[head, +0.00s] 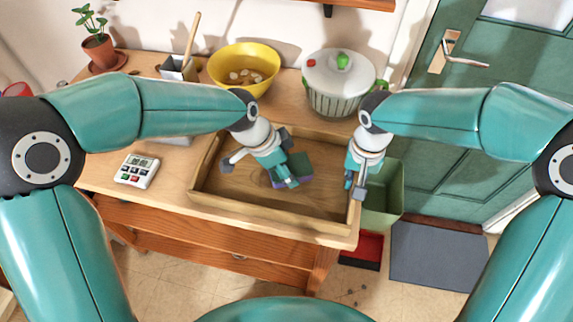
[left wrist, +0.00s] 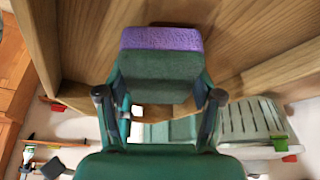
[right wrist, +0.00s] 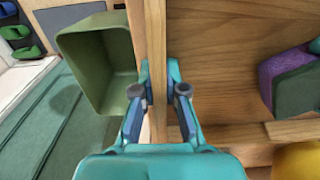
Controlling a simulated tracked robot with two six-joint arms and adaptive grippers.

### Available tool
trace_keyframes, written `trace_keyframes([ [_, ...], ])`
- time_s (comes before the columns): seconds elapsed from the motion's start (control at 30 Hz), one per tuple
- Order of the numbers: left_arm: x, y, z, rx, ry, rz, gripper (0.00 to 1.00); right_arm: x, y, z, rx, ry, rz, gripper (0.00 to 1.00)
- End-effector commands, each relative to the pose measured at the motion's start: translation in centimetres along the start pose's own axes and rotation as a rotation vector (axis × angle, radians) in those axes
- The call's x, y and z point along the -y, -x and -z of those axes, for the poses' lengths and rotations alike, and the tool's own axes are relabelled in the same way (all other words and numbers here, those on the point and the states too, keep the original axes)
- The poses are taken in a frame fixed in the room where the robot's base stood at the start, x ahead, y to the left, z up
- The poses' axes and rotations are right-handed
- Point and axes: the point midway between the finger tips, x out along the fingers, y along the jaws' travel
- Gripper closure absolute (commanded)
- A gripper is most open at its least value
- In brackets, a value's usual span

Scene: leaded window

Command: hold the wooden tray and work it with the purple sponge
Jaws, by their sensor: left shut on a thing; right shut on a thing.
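The wooden tray (head: 270,215) lies on the wooden table, its low walls around a bare floor. My left gripper (head: 290,181) is over the tray's floor, shut on the sponge (head: 304,166). In the left wrist view the sponge has a purple layer (left wrist: 160,38) at its far end and a dark green body between the fingers. It seems low at the tray's floor; contact is hard to tell. My right gripper (head: 354,187) is shut on the tray's right wall, with a finger on each side of the wall (right wrist: 155,50) in the right wrist view.
A yellow bowl (head: 244,68) and a lidded ribbed pot (head: 338,85) stand behind the tray. A timer (head: 137,171) lies left of it. A green bin (head: 383,195) is beside the table's right end. A potted plant (head: 98,45) stands at the back left.

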Motion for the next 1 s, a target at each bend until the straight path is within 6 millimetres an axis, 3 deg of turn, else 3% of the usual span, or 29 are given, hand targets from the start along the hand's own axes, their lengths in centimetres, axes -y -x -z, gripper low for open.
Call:
trace_keyframes([
  [1.0, 0.2, -1.4, -1.0, 0.001, 0.001, -0.001, 0.62, 0.0, -0.1, 0.0, 0.001, 0.000, 0.000, 1.00],
])
